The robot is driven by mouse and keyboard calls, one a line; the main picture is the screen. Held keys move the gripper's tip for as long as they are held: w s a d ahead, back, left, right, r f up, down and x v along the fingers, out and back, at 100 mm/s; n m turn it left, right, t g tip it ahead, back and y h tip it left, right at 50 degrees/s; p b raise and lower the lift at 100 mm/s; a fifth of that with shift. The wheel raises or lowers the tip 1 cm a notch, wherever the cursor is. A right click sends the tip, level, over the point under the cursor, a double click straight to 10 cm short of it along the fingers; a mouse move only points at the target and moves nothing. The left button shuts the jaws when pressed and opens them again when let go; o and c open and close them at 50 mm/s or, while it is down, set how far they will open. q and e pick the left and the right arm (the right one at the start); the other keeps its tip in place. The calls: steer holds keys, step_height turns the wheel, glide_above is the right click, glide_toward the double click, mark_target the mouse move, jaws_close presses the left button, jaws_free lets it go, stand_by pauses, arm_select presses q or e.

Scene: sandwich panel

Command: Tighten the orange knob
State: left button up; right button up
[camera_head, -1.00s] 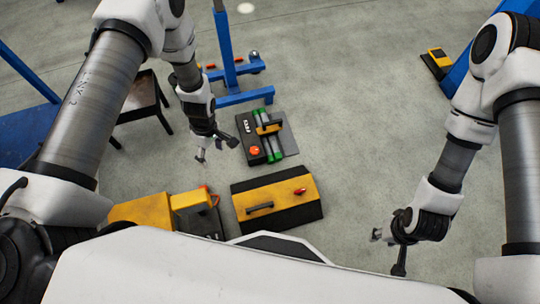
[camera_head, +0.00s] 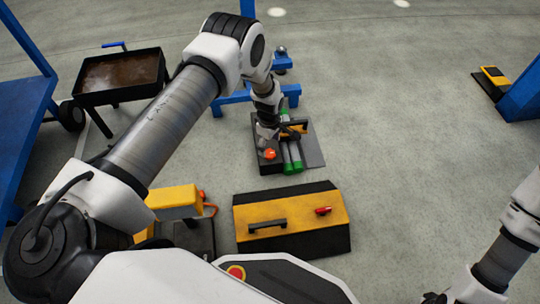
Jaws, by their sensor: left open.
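The orange knob (camera_head: 270,154) sits on the near left part of a dark sandwich panel (camera_head: 313,150) on the floor. Two grey bars with green ends and a yellow handle (camera_head: 296,128) are also on the panel. My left gripper (camera_head: 268,137) is over the panel's left part, just beyond the knob in the picture. It is open, and its fingers are small and partly hidden by its own wrist. I cannot tell if it touches anything. My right gripper (camera_head: 433,298) shows only in part at the bottom edge, away from the panel.
A yellow and black toolbox (camera_head: 290,217) with a black handle and a red latch stands nearer to me. A yellow machine (camera_head: 174,200) is left of it. A blue stand (camera_head: 235,97) is behind the panel. A brown-topped cart (camera_head: 120,75) is at left.

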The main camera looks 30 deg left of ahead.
mark_target(269, 153)
arm_select(q)
step_height(269, 153, down, 5)
steer(key=shift+r+b, duration=0.1)
steer(key=shift+b, duration=0.85)
arm_select(e)
step_height(269, 153, down, 3)
steer(key=shift+w+r, duration=0.1)
steer(key=shift+r, duration=0.1)
arm_select(q)
steer(key=shift+r, duration=0.1)
steer(key=c, duration=1.1)
